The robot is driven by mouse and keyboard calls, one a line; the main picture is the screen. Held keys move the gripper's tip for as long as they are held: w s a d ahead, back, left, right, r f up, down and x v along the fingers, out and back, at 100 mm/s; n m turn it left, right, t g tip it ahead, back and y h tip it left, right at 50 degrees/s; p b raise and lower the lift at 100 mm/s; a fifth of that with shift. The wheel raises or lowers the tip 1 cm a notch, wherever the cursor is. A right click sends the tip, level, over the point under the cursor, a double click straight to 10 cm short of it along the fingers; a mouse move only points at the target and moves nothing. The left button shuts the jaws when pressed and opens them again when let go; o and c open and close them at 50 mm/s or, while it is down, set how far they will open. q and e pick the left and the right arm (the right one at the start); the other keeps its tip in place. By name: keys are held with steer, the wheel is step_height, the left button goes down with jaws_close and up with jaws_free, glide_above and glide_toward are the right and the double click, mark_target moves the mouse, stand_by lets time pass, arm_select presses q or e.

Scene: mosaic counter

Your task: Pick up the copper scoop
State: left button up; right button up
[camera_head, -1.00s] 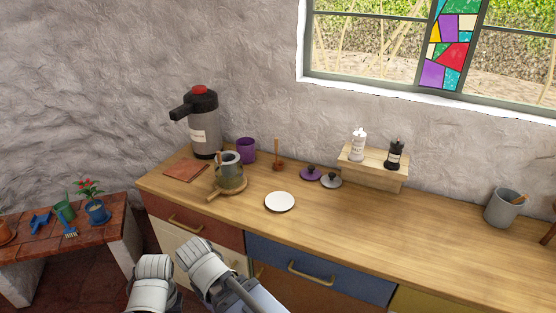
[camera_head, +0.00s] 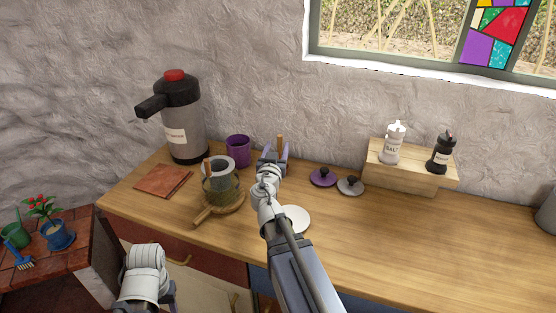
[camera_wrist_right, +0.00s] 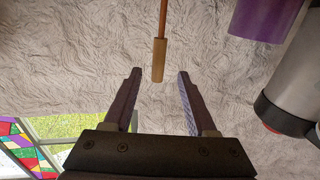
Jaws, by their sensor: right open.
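The copper scoop stands upright at the back of the counter, its wooden handle (camera_head: 280,143) pointing up. Its lower part is hidden behind my right gripper (camera_head: 273,150) in the head view. In the right wrist view, which is upside down, the wooden handle (camera_wrist_right: 159,62) hangs from the top with a thin copper shaft above it. My right gripper (camera_wrist_right: 159,74) is open, and the handle's end shows between its fingertips without visible contact. My left arm is at the lower left of the head view; its gripper does not show.
A purple cup (camera_head: 238,151) and a large dispenser (camera_head: 186,130) stand to the left. A grey mug (camera_head: 225,163) and a strainer (camera_head: 222,192) are nearer. A white plate (camera_head: 297,219) is partly behind my right arm. Two lids, purple (camera_head: 322,179) and grey (camera_head: 350,187), lie right.

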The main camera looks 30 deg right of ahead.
mark_target(279, 140)
steer(key=shift+w+d+r, duration=0.1)
steer(key=shift+w, duration=0.05)
steer(key=shift+x, duration=1.2)
steer(key=shift+w+d+r, duration=0.15)
steer(key=shift+w+d, duration=0.15)
steer(key=shift+w, duration=0.05)
steer(key=x, duration=0.4)
steer(key=shift+d+r+p, duration=0.1)
steer(key=shift+d+p, duration=0.05)
steer(key=shift+p, duration=0.15)
steer(key=shift+s, duration=0.1)
jaws_close()
